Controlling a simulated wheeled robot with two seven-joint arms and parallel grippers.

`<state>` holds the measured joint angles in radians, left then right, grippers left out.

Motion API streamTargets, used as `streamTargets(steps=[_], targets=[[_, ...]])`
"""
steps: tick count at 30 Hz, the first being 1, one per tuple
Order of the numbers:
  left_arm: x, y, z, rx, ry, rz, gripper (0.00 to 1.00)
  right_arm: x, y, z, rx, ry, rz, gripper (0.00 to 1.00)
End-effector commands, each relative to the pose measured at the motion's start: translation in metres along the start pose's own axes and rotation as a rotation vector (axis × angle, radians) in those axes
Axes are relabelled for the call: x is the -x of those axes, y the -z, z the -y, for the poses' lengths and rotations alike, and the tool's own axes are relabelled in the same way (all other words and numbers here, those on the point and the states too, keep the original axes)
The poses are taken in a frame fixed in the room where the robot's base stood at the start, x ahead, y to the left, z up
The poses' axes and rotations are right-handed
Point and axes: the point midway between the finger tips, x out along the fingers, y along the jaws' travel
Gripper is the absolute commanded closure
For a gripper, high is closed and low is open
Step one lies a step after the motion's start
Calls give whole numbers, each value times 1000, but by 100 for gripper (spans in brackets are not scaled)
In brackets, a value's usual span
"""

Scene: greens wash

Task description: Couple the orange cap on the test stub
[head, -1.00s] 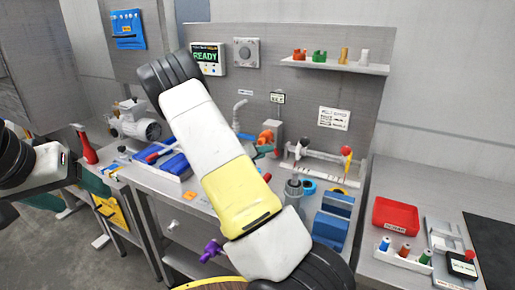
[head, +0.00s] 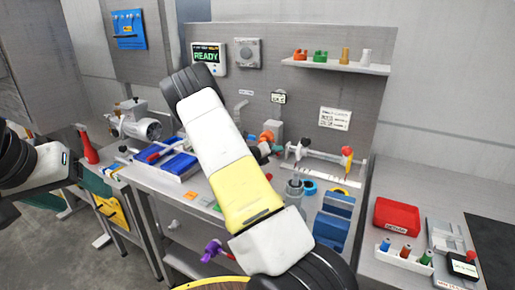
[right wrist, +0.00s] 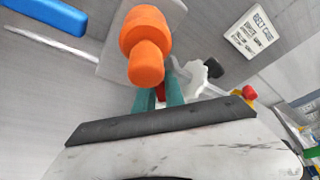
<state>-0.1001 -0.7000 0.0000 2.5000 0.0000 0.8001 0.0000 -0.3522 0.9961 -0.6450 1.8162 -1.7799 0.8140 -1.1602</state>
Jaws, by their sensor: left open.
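The orange cap (head: 267,136) is at the front of a grey block (head: 276,129) on the back of the bench. It looks large in the right wrist view (right wrist: 145,45), with its narrower end towards the camera. The test stub is not clearly distinguishable. My left gripper (head: 80,180) is open at the far left, away from the cap.
My right arm covers the bench middle. A blue tray (head: 178,166) lies left, and blue blocks (head: 331,230) stand right. A rack with a red-topped post (head: 346,158) is right of the cap. The display (head: 207,57) reads READY. A shelf (head: 335,66) holds small coloured parts.

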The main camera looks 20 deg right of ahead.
Motion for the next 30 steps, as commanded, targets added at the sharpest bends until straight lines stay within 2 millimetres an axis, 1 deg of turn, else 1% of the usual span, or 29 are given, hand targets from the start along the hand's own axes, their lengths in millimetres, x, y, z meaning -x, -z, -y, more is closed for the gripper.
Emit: streamTargets(steps=[8,21,30], targets=[[0,0,0,0,0,0,32,0,-1,0,-1,2,-11,100],[0,0,0,0,0,0,32,8,-3,1,-5,3,-233,100],[0,0,0,0,0,0,32,10,-3,0,1,0,-257,100]])
